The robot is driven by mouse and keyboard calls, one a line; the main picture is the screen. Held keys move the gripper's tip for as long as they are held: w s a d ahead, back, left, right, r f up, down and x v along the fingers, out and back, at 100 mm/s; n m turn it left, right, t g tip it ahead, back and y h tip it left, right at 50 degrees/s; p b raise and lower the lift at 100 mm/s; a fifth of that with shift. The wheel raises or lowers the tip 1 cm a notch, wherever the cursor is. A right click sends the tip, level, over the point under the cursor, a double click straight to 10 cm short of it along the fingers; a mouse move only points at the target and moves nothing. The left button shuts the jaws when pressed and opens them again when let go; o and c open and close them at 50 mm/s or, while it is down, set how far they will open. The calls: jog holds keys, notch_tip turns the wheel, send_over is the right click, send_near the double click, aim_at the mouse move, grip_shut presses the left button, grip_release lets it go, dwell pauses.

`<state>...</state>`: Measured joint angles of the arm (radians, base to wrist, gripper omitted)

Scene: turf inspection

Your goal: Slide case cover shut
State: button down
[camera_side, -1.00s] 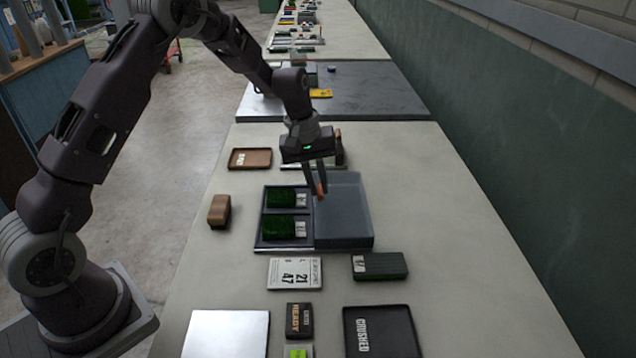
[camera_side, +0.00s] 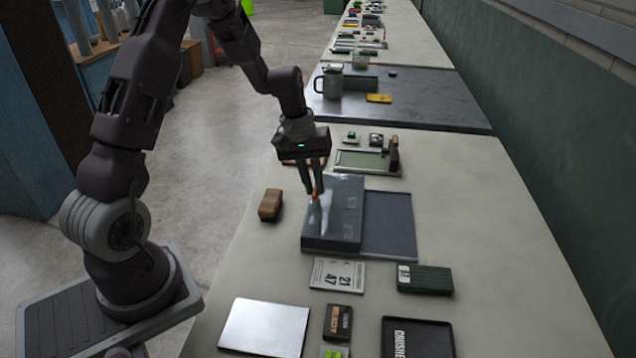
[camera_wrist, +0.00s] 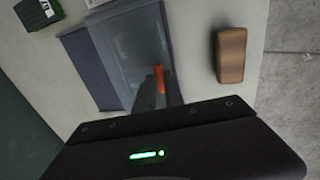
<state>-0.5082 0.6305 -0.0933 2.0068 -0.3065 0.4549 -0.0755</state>
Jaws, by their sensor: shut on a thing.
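The case's right half, a dark flat base (camera_side: 390,225), is bare. In the wrist view the cover (camera_wrist: 135,50) sits beside the exposed dark base (camera_wrist: 85,70). My gripper (camera_side: 316,194) is shut on the cover's orange handle (camera_wrist: 159,78), near the cover's left side. The fingers partly hide the handle, and the cover's left edge is hard to judge.
A brown block (camera_side: 270,205) stands close to the left of the case. A calendar card (camera_side: 337,273) and dark green ribbed box (camera_side: 424,279) lie in front. A white plate (camera_side: 265,327) and black tray (camera_side: 417,340) are nearer.

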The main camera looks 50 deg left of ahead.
jog(key=c, duration=1.4)
grip_release()
jog(key=shift+s+a, duration=0.1)
jog(key=shift+a, duration=0.1)
jog(key=shift+c, duration=0.2)
notch_tip(320, 180, up, 7)
jog(key=s+a, duration=0.1)
jog(key=shift+d, duration=0.1)
jog(key=s+d+r+m+t+y, duration=0.15)
jog(key=s+d+r+m, duration=0.35)
jog(key=s+d+r, duration=0.7)
jog(key=s+d+r+m+t, duration=0.1)
jog(key=s+m, duration=0.3)
jog(key=s, duration=0.7)
jog(key=shift+d+r+t, duration=0.25)
jog(key=shift+d+t, duration=0.45)
jog(key=shift+t, duration=0.05)
